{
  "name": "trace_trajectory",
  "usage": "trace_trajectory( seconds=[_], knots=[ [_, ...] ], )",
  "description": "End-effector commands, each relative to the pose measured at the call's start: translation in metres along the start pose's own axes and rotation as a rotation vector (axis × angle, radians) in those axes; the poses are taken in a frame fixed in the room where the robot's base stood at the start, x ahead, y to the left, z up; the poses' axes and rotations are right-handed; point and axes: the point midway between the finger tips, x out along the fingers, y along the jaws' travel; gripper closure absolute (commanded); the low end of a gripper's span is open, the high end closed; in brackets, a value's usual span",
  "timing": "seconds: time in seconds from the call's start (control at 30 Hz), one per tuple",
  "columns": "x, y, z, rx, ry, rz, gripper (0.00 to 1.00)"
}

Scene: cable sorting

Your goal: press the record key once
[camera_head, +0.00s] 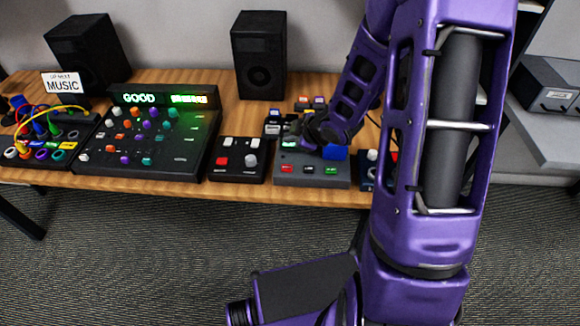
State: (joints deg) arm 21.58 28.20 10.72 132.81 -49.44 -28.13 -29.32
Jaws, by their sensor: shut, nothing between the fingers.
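A grey box (312,180) with a row of small keys stands near the table's front edge, right of centre. Its front row has a red key (286,168) at the left, a pale one (309,169) in the middle and a green one (331,170) at the right. Their labels are too small to read, so I cannot tell for sure which is the record key; the red one looks likely. My gripper (298,139) is shut and empty, over the rear part of this box, behind the key row. Whether its fingertips touch the box is hidden.
A small black box (238,172) with red and white controls stands close on the left. A large mixer (150,172) and a patch box (40,161) with cables are further left. A black speaker (260,55) stands behind. My arm covers the table's right part.

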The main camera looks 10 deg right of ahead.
Motion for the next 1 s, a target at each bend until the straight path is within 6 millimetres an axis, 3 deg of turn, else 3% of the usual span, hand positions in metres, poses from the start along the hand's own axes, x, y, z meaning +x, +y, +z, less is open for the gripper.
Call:
trace_trajectory(
  seconds=[0.37, 1.0],
  knots=[
    [0.006, -0.004, 0.004, 0.002, -0.002, 0.0, 1.0],
    [0.06, -0.043, 0.044, 0.002, -0.002, 0.001, 1.0]
  ],
)
